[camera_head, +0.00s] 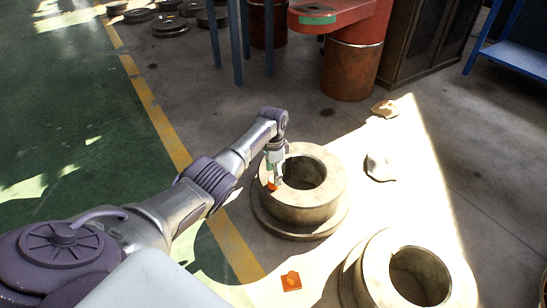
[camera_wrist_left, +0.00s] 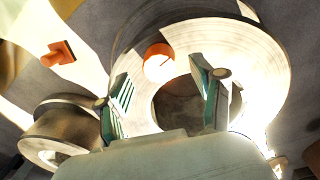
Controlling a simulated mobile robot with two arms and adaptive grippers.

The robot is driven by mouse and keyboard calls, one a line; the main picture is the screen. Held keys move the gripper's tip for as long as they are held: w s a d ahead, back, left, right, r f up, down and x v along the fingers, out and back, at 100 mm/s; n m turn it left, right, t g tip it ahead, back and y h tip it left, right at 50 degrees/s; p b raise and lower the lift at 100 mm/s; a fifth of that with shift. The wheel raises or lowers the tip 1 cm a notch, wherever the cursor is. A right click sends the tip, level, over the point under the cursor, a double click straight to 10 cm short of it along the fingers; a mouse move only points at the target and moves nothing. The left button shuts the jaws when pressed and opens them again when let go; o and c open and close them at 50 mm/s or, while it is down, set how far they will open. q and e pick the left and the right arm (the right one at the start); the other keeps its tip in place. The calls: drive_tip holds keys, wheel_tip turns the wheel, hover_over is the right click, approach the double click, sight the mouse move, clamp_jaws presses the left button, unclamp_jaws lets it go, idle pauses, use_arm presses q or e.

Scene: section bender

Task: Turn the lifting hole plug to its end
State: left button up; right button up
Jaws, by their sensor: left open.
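The lifting hole plug is a small orange round piece (camera_wrist_left: 158,61) on the top face of a thick metal ring (camera_wrist_left: 245,50), beside its centre hole. In the head view the plug (camera_head: 271,186) shows only partly at the near left of the ring (camera_head: 315,205), beside my fingers. My left gripper (camera_head: 275,178) reaches down over this ring from the left. In the left wrist view its two fingers (camera_wrist_left: 160,80) are apart, with the plug seen between and just beyond their tips. I cannot tell whether they touch it. My right gripper is not in view.
A second metal ring (camera_head: 375,270) lies at the lower right. A red and rusty machine base (camera_head: 350,68) and a blue-legged table (camera_head: 237,45) stand behind. Green floor at left is clear.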

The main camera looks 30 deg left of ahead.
use_arm(q)
wheel_tip(320, 180, up, 9)
drive_tip(key=shift+w+a+f, duration=0.15)
drive_tip(key=shift+f, duration=0.05)
